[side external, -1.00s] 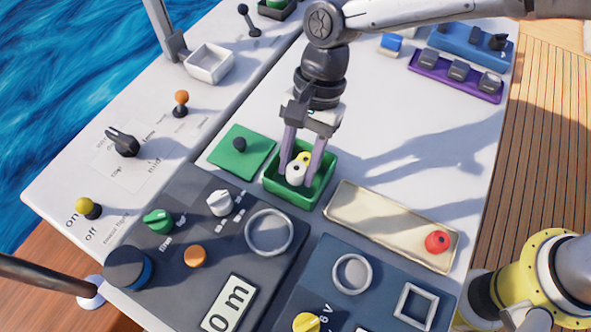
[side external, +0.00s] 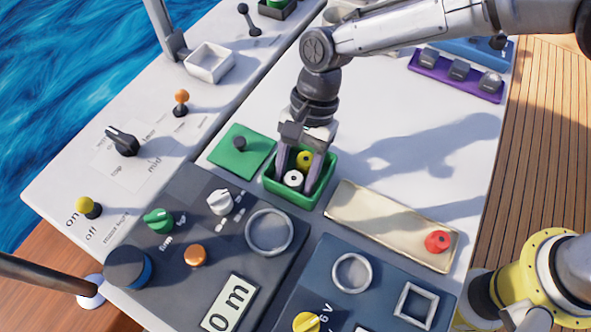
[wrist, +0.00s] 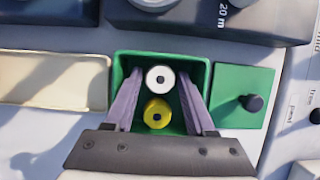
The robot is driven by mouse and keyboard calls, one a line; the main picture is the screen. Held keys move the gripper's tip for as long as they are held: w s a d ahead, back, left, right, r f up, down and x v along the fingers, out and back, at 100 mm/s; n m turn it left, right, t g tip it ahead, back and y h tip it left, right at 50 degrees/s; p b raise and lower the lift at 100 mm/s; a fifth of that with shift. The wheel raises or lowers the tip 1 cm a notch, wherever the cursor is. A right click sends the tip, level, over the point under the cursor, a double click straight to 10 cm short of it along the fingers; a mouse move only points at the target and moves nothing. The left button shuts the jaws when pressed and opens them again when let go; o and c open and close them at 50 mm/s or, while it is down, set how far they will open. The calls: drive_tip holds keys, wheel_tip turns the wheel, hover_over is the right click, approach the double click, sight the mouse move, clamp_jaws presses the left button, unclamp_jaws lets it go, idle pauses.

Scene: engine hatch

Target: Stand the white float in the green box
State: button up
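The white float (side external: 293,179) stands upright in the green box (side external: 329,182), its round top with a dark hole facing up. It also shows in the wrist view (wrist: 160,77), near one wall of the box. A yellow float (side external: 305,160) stands beside it in the same box and shows in the wrist view (wrist: 157,113). My gripper (side external: 299,185) is open and reaches down into the box. Its two fingers are on either side of the white float, with small gaps showing in the wrist view (wrist: 160,74). The float's lower part is hidden.
A beige tray (side external: 375,222) with a red float (side external: 438,242) lies right of the box. A green hatch plate with a dark knob (side external: 240,143) lies left. Dark panels with knobs and rings (side external: 269,232) are in front. White deck behind the box is clear.

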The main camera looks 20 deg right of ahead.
drive_tip(key=shift+r, duration=0.1)
drive_tip(key=v, duration=1.2)
drive_tip(key=shift+r, duration=0.1)
drive_tip(key=s+d+r+n+t, duration=0.2)
drive_tip(key=d+r, duration=0.3)
drive_tip(key=d, duration=0.6)
drive_tip(key=s+d+r+n+t, duration=0.1)
drive_tip(key=d+r+n+t, duration=0.2)
drive_tip(key=d, duration=0.8)
drive_tip(key=s+d+f+n+t+h, duration=0.2)
drive_tip(key=s+d+n+t+h, duration=0.1)
drive_tip(key=s+d, duration=1.1)
drive_tip(key=shift+d+f+n+t, duration=0.2)
drive_tip(key=shift+d+n+t, duration=0.25)
drive_tip(key=shift+d, duration=0.5)
